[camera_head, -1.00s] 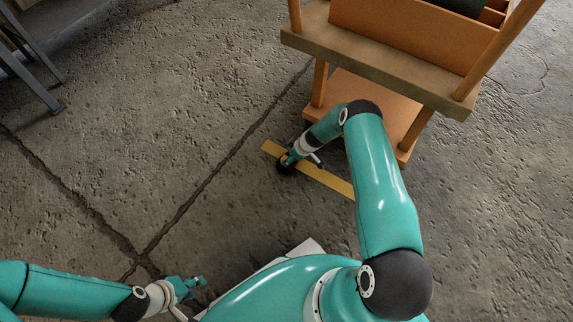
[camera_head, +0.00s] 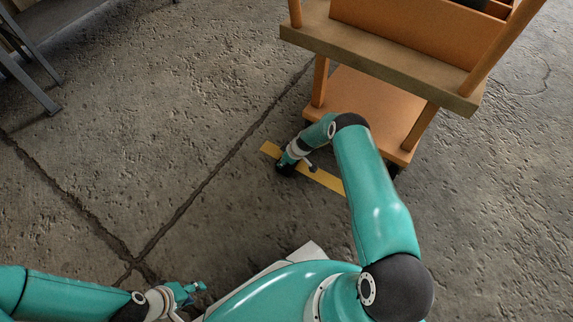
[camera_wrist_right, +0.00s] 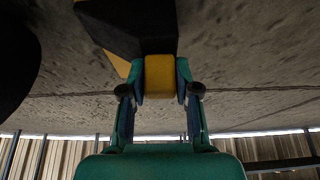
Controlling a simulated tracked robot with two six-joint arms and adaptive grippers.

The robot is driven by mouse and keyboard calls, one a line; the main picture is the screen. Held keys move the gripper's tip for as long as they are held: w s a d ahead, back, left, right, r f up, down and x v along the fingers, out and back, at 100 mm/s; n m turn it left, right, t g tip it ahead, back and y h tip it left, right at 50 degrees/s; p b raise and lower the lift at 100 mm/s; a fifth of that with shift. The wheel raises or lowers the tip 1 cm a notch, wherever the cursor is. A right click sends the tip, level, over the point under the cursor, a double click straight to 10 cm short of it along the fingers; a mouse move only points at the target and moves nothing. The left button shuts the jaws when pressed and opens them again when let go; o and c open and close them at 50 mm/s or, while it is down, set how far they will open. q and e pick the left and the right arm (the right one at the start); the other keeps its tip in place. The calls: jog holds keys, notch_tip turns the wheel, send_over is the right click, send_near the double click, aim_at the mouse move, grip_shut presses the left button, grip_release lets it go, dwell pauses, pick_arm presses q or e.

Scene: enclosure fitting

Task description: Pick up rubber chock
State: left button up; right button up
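The rubber chock (camera_wrist_right: 128,24) shows in the right wrist view as a black wedge with a yellow block-like part. My right gripper (camera_wrist_right: 160,80) has one finger on each side of the yellow part and is shut on it. In the head view the right gripper (camera_head: 287,165) is low by the yellow floor stripe, and the chock (camera_head: 284,169) is a small dark patch at its tip, mostly hidden. I cannot tell whether the chock touches the floor. My left gripper (camera_head: 187,293) is at the lower left, away from the chock; its finger opening is unclear.
An orange cart (camera_head: 375,105) with a wooden shelf stands just beyond the right gripper. The yellow stripe (camera_head: 323,180) lies on the cracked concrete floor. A grey metal frame (camera_head: 30,85) stands at the upper left. The floor at left and centre is clear.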

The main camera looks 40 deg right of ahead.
grip_shut()
jog(key=shift+r, duration=0.1)
